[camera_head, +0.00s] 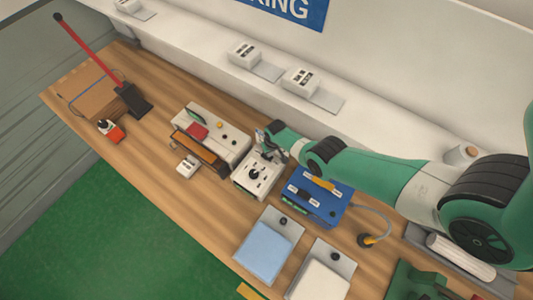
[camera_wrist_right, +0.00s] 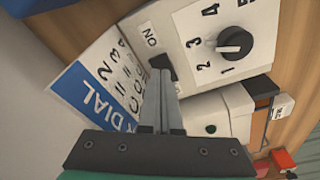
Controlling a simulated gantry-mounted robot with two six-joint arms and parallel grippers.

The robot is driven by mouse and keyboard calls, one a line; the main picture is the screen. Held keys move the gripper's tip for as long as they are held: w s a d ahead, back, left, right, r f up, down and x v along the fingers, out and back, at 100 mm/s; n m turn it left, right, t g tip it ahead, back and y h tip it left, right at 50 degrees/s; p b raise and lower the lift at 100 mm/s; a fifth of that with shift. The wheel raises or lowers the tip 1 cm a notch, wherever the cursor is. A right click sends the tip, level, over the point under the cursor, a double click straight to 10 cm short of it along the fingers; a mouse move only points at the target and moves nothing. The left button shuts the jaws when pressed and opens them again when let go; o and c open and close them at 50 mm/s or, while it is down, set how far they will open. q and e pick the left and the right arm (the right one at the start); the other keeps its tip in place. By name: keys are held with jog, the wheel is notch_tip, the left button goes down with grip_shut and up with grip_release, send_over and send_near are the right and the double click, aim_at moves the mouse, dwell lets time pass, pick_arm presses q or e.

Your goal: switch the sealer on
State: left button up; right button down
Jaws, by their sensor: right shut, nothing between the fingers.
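A pale control box (camera_head: 249,185) stands near the middle of the bench, with a black dial on its top. In the right wrist view its panel (camera_wrist_right: 195,55) shows the black dial (camera_wrist_right: 234,43) ringed by numbers and a black switch (camera_wrist_right: 160,62) beside the word ON. My right gripper (camera_head: 264,150) is at the far edge of the box. In the wrist view the gripper (camera_wrist_right: 162,78) is shut and empty, its tips right at the switch. I cannot tell whether they touch it or how the switch is set. My left gripper is not in view.
A long pale device (camera_head: 229,137) with a brown bar stands left of the control box. A blue box (camera_head: 318,207) stands on its right. A blue card with the word DIAL (camera_wrist_right: 80,92) lies beside the panel. Blue (camera_head: 263,251) and white (camera_head: 320,281) pads lie in front.

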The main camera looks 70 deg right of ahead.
notch_tip(320, 180, up, 5)
jog(key=p, duration=0.4)
dwell(0.4)
